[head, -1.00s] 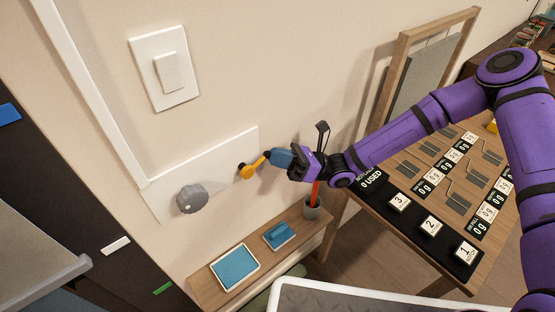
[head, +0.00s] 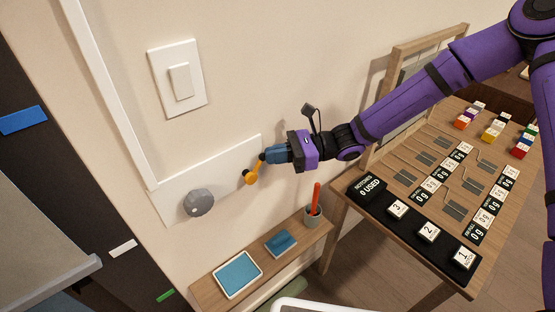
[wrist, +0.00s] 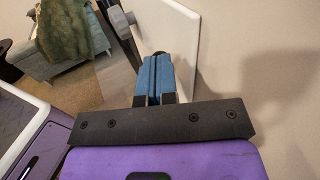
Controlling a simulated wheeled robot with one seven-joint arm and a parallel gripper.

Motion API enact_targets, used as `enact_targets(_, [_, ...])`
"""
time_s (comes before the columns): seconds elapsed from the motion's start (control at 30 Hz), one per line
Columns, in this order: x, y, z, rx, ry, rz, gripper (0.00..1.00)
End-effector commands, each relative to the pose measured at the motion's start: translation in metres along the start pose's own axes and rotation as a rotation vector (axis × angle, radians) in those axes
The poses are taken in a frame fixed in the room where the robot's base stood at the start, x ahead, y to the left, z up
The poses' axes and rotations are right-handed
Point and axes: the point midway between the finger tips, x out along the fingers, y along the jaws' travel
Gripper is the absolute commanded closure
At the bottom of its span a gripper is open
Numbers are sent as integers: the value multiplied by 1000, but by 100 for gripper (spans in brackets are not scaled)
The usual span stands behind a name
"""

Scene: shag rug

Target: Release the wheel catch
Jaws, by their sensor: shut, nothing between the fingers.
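A yellow-orange lever (head: 252,175), which seems to be the catch, is mounted on a white wall panel (head: 230,162). It points up and slightly right from its round base. A grey round knob or wheel (head: 198,203) sits on the panel to its left. My gripper (head: 266,156) is shut and empty. Its blue fingertips are at the lever's upper end, which they partly cover; I cannot tell whether they touch it. The closed blue fingers (wrist: 153,75) also show in the wrist view, beside the panel (wrist: 176,35). The lever cannot be made out there.
A white rocker switch (head: 180,80) is on the wall above. A wooden table (head: 400,165) with numbered buttons stands to the right.

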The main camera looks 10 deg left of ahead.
Motion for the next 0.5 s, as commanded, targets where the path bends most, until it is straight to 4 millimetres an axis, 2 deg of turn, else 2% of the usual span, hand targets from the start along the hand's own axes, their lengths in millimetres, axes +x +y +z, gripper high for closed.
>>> enact_targets(0.23, [12,7,15,-114,211,3,100])
enact_targets(0.5, [22,12,22,-203,387,0,100])
